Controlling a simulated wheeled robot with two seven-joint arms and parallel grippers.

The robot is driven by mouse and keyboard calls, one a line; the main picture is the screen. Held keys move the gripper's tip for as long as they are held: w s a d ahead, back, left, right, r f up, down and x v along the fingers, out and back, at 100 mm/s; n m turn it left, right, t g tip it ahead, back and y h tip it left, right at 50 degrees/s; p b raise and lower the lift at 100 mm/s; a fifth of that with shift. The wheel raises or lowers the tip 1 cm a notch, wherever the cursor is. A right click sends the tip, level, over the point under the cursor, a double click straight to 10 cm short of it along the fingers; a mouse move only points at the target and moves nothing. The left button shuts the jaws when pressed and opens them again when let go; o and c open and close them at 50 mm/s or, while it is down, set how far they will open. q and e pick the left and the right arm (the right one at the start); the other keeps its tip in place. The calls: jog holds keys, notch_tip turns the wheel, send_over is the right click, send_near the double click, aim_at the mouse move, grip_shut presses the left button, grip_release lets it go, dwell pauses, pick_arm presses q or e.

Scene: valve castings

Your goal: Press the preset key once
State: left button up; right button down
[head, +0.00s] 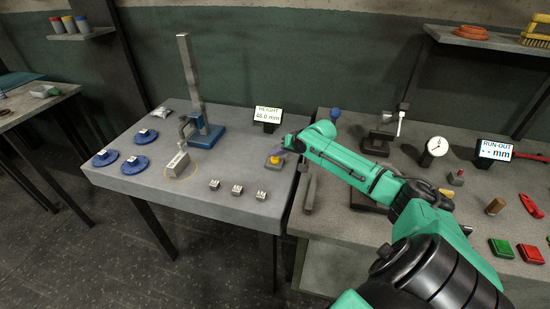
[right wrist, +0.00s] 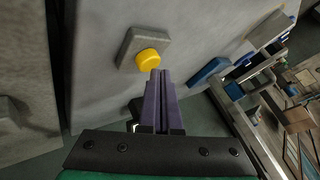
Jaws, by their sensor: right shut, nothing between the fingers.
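The preset key appears to be the yellow round button (head: 275,160) on a small grey block near the right edge of the left bench. The same yellow button (right wrist: 148,60) shows on its grey block (right wrist: 128,48) in the right wrist view. My right gripper (head: 282,152) has its purple fingers closed together, with nothing between them. In the right wrist view the fingertips (right wrist: 159,73) are right beside the button's lower right edge. I cannot tell whether they touch it. My left gripper is not in view.
A height display (head: 267,115) stands behind the button. A blue-based height gauge (head: 207,136), a grey block (head: 176,165), blue discs (head: 134,165) and small castings (head: 237,190) share the bench. A dial gauge (head: 436,147) and run-out display (head: 495,151) stand on the right bench.

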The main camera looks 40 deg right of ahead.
aim_at(277, 160)
jog(key=shift+f, duration=0.55)
dwell(0.7)
jog(key=shift+r, duration=0.15)
jog(key=shift+r+p, duration=0.85)
jog(key=shift+p, duration=0.25)
notch_tip(277, 160, up, 5)
jog(key=p, duration=0.5)
jog(key=shift+r+p, duration=0.1)
jog(key=shift+p, duration=0.3)
